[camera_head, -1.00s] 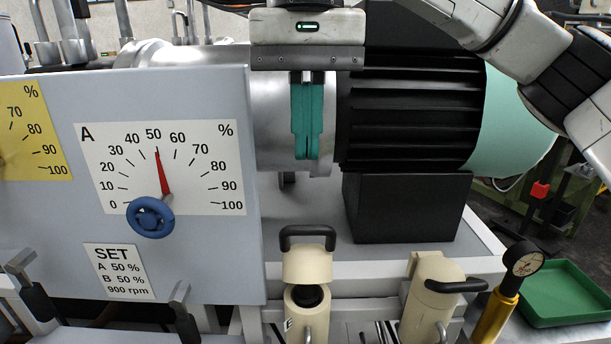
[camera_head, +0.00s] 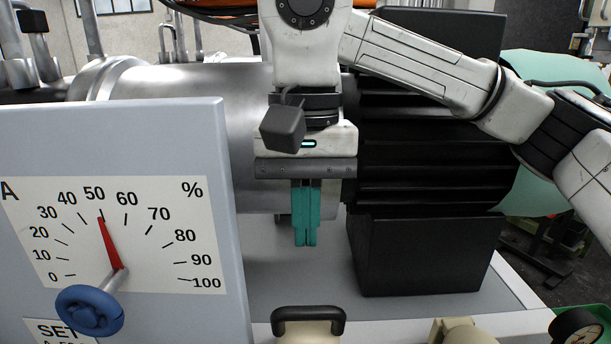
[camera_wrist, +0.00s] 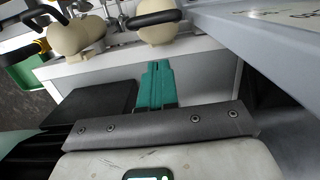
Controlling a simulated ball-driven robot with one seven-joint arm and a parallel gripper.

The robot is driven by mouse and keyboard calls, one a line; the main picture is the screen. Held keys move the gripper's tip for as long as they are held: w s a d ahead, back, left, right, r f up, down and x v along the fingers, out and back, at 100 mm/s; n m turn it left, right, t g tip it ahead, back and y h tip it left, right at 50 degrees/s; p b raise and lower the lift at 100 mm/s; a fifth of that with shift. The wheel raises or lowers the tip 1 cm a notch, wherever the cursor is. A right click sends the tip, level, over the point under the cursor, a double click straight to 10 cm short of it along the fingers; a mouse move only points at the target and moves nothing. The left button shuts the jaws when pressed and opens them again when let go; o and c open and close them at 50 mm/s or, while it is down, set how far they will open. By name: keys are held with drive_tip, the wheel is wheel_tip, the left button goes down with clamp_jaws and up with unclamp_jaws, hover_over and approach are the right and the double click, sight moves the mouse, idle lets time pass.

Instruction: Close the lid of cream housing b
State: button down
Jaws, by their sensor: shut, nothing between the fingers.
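My gripper (camera_head: 306,242) hangs with its teal fingers pointing down and pressed together, empty, in front of the silver cylinder. Below it at the picture's bottom edge is a cream housing lid with a black handle (camera_head: 308,315), cut off by the frame. A second cream housing (camera_head: 453,331) barely shows to its right. In the wrist view my gripper (camera_wrist: 157,66) points towards the nearer cream housing (camera_wrist: 160,33), with a clear gap. The other cream housing (camera_wrist: 68,38) stands further left there. No letter marking housing b is readable now, and neither lid's seating is clear.
A grey panel (camera_head: 190,150) with a dial and blue knob (camera_head: 90,310) stands close on the left. A black motor block (camera_head: 425,255) stands right of my gripper. A round gauge (camera_head: 577,328) is at the lower right. The grey bench top (camera_head: 290,275) below my gripper is bare.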

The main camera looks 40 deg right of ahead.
hover_over(305, 323)
drive_tip(key=shift+s+f+p, duration=0.1)
drive_tip(key=shift+f+p, duration=0.35)
drive_tip(key=shift+f, duration=1.9)
